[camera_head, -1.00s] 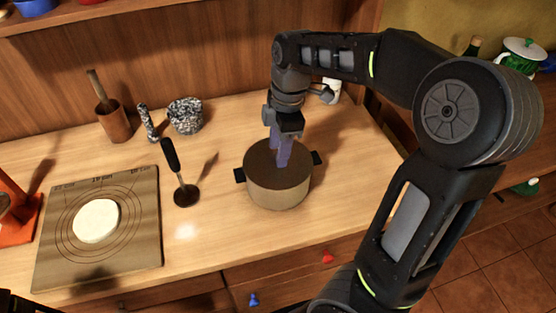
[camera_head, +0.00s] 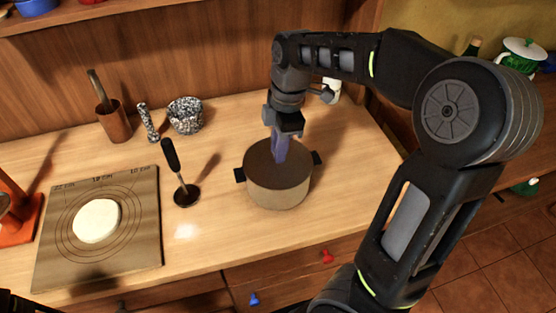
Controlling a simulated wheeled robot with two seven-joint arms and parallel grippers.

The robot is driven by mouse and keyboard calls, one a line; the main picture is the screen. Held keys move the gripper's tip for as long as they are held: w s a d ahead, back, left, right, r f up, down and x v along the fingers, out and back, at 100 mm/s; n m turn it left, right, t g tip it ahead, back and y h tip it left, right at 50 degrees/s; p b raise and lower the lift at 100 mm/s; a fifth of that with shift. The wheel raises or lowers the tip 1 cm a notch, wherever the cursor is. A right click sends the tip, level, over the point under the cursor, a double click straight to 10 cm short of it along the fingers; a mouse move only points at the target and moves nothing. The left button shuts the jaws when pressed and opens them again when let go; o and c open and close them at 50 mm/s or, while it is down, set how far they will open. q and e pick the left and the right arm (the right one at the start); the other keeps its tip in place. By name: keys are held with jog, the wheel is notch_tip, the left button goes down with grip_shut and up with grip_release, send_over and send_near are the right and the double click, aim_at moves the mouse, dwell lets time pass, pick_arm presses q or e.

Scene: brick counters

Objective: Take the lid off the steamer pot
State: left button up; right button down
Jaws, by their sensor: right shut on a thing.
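The steamer pot (camera_head: 278,192) stands upright on the wooden counter, with dark handles at its left and right sides. Its brownish lid (camera_head: 262,158) lies on top and looks seated on the rim. My right gripper (camera_head: 279,158) points down from above at the middle of the lid. Its bluish fingers are shut on the lid's knob, which the fingers hide. My left gripper does not clearly show; only a dark bit is at the lower left corner.
A dark-handled masher (camera_head: 172,158) stands left of the pot. A board (camera_head: 145,220) with round white dough (camera_head: 97,221) lies farther left. A wooden cup (camera_head: 116,127), a speckled pestle (camera_head: 148,124) and a speckled mortar (camera_head: 185,116) stand behind. The counter right of the pot is clear.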

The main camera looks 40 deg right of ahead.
jog(key=shift+r, duration=0.1)
notch_tip(320, 180, up, 8)
jog(key=shift+f+b, duration=0.2)
jog(key=shift+b, duration=0.25)
notch_tip(320, 180, up, 2)
jog(key=shift+r+p, duration=0.15)
jog(key=shift+p, duration=0.7)
